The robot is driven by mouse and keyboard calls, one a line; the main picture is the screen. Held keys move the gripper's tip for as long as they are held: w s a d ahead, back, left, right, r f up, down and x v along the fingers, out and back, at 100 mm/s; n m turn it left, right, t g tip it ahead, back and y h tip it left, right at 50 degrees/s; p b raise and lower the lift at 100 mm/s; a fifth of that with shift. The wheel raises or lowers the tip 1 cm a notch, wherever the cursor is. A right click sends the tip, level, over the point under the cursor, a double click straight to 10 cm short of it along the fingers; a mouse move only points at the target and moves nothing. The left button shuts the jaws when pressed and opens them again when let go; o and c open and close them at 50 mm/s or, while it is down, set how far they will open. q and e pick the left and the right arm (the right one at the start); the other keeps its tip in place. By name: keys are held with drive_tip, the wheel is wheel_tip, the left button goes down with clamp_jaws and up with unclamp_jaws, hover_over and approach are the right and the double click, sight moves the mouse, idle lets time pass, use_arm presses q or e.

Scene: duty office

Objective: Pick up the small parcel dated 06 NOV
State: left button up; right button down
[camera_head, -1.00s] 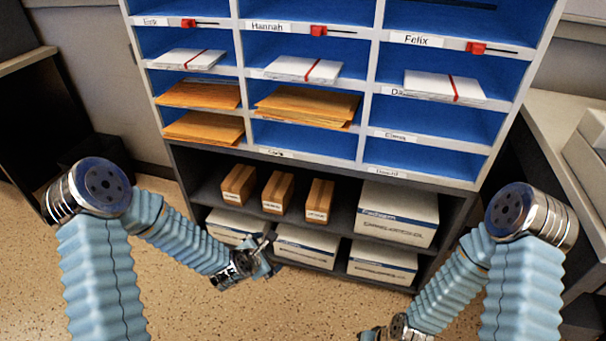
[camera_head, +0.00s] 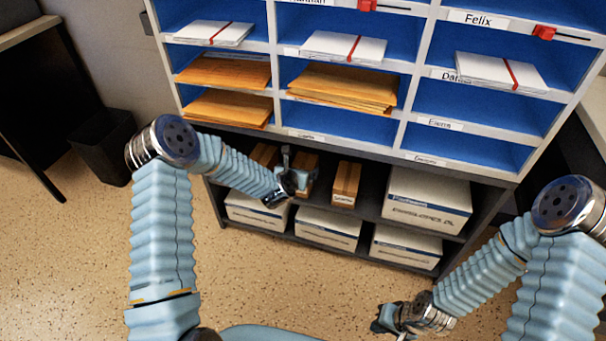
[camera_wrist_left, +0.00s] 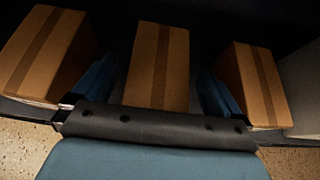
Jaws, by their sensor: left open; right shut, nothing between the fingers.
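Three small brown parcels stand in a row on the dark shelf: a left one (camera_head: 264,155), a middle one (camera_head: 307,163) and a right one (camera_head: 345,182). Their date labels are too small or hidden to read. My left gripper (camera_head: 293,172) is open in front of the middle parcel and partly covers it. In the left wrist view its two blue fingers (camera_wrist_left: 155,88) show on either side of the middle parcel (camera_wrist_left: 157,65), with the left parcel (camera_wrist_left: 45,50) and right parcel (camera_wrist_left: 255,85) outside them. No contact is visible. My right gripper (camera_head: 388,320) is low over the floor, shut and empty.
White boxes (camera_head: 427,200) stand right of the parcels and on the level below. Blue pigeonholes with envelopes (camera_head: 345,85) are above, their lower edge (camera_head: 340,145) close over the parcels. A dark bin (camera_head: 103,148) stands at left. The floor in front is clear.

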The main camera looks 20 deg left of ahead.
sight(303, 167)
use_arm(q)
drive_tip(key=x, duration=0.4)
drive_tip(key=shift+w+f, duration=0.15)
drive_tip(key=shift+w, duration=0.05)
drive_tip(key=shift+d, duration=0.1)
drive_tip(key=c, duration=1.1)
